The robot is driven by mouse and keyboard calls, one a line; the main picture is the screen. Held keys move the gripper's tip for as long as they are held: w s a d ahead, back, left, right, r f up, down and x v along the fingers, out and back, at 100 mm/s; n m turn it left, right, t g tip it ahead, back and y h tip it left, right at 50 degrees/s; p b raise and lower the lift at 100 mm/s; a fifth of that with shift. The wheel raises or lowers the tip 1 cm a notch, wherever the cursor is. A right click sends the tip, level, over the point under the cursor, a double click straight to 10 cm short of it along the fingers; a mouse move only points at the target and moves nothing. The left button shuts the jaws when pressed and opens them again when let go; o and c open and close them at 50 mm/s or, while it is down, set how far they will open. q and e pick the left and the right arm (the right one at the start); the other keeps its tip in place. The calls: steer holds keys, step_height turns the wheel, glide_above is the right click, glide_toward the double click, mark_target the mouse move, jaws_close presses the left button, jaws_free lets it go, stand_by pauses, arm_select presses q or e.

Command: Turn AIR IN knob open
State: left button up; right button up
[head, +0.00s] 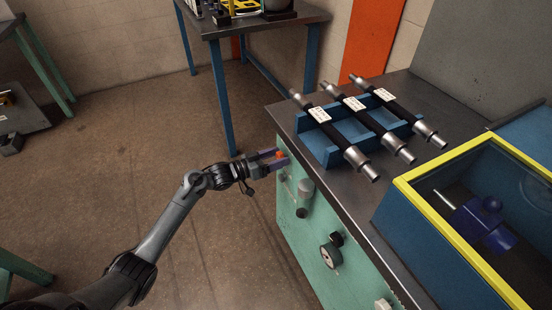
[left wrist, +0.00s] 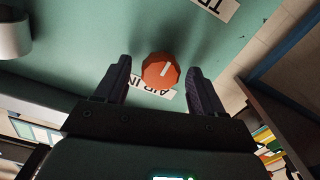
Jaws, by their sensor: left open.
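The AIR IN knob (left wrist: 161,70) is orange-red with a white pointer line, on the green cabinet front. Its AIR IN label (left wrist: 151,88) is partly hidden behind the knob and gripper. In the head view the knob (head: 279,154) shows as a small red spot at the gripper's tip. My left gripper (left wrist: 158,76) is open, with one finger on each side of the knob and a visible gap to each. In the head view my left gripper (head: 277,158) is at the cabinet's upper left edge. My right gripper is not in view.
A yellow-edged case (head: 440,160) stands at the right. The floor left of the cabinet is clear.

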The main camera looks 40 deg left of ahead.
arm_select(q)
steer(key=shift+c, duration=0.2)
steer(key=c, duration=1)
steer(key=shift+m+p, duration=0.3)
steer(key=shift+m, duration=0.1)
steer(key=m+p, duration=0.1)
steer(key=m, duration=0.2)
steer(key=shift+s+r, duration=0.1)
steer(key=m+p, duration=0.1)
steer(key=m, duration=0.3)
steer(key=shift+d, duration=0.15)
steer(key=m, duration=0.5)
steer(key=shift+m+p, duration=0.35)
steer(key=shift+m, duration=0.05)
steer(key=m, duration=0.4)
steer(key=shift+d+f, duration=0.1)
steer(key=shift+f, duration=0.15)
steer(key=shift+m, duration=0.3)
